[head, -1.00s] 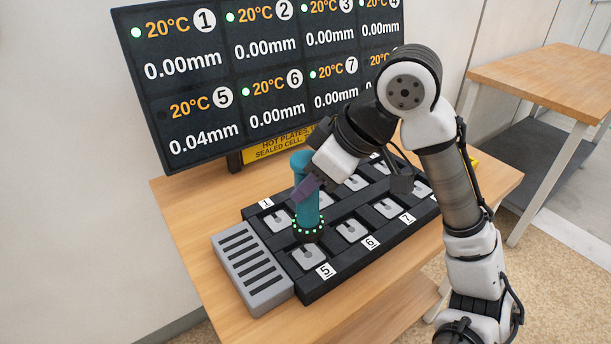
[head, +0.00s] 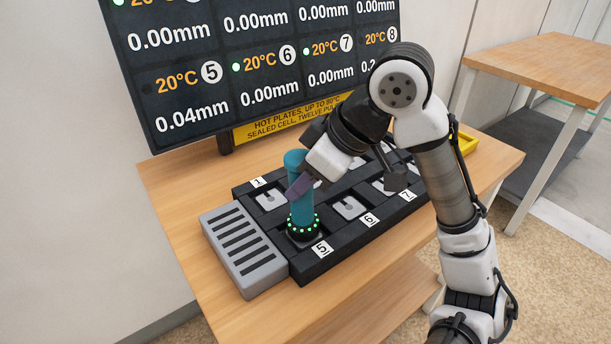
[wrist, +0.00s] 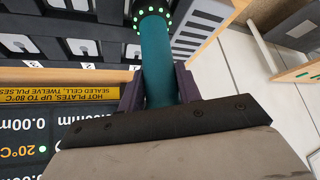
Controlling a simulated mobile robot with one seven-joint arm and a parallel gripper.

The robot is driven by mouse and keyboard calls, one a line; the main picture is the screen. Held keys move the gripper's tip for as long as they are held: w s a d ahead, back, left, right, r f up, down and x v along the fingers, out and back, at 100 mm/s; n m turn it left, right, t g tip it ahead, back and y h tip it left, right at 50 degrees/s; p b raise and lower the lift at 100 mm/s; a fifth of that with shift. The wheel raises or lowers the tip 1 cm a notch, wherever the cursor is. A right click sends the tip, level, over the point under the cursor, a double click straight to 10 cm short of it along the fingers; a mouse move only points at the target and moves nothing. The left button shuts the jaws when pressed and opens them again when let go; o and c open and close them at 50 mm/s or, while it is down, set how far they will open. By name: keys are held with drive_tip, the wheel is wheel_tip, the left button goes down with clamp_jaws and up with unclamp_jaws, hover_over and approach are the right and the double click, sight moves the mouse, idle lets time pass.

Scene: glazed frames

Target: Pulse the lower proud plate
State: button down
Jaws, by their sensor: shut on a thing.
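My gripper (head: 300,187) is shut on a teal cylindrical tool (head: 303,208), held upright; both also show in the wrist view, the purple fingers (wrist: 160,88) on either side of the tool (wrist: 156,50). The tool's dark foot has a ring of lit green lights. It is over plate 5 (head: 303,240), hiding most of it; I cannot tell whether they touch. The display (head: 215,75) reads 0.04mm and 20°C for plate 5, with no green light seen. Plates 6 and 7 read 0.00mm. Plate 8's reading starts 0.2, the rest hidden by my arm.
The black plate bed (head: 335,237) holds two rows of grey plates, partly behind my arm. A grey slotted block (head: 243,252) adjoins its left end. A yellow sign (head: 290,118) hangs below the display. A yellow tray (head: 467,143) is behind my arm. Another wooden table (head: 545,65) stands right.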

sight(303, 156)
drive_tip(key=shift+f, duration=0.45)
idle(1.6)
wheel_tip(303, 156, up, 6)
drive_tip(key=p, duration=0.5)
drive_tip(key=shift+f, duration=0.1)
drive_tip(key=shift+f, duration=0.1)
idle(1.2)
